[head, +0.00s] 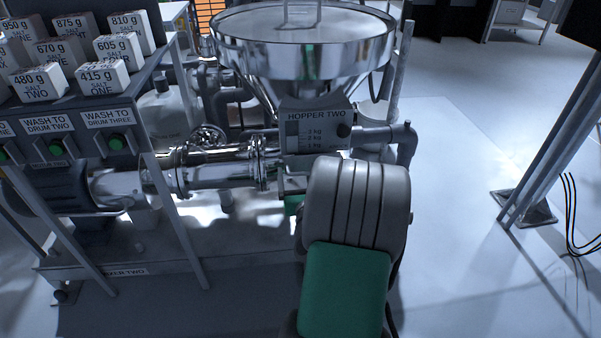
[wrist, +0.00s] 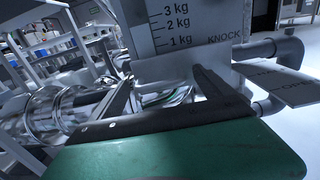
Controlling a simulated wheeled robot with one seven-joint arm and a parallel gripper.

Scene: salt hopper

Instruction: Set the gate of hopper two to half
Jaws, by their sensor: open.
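Hopper two (head: 300,62) is a shiny metal cone with a panel reading HOPPER TWO (head: 316,140) below it. Contact cannot be told. My arm hides this area in the head view.
A shiny horizontal pipe (head: 220,172) runs left from under the hopper. A bent grey pipe (head: 390,133) lies right of the panel. A rack at left holds several labelled salt blocks (head: 103,82) above wash buttons (head: 116,143).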

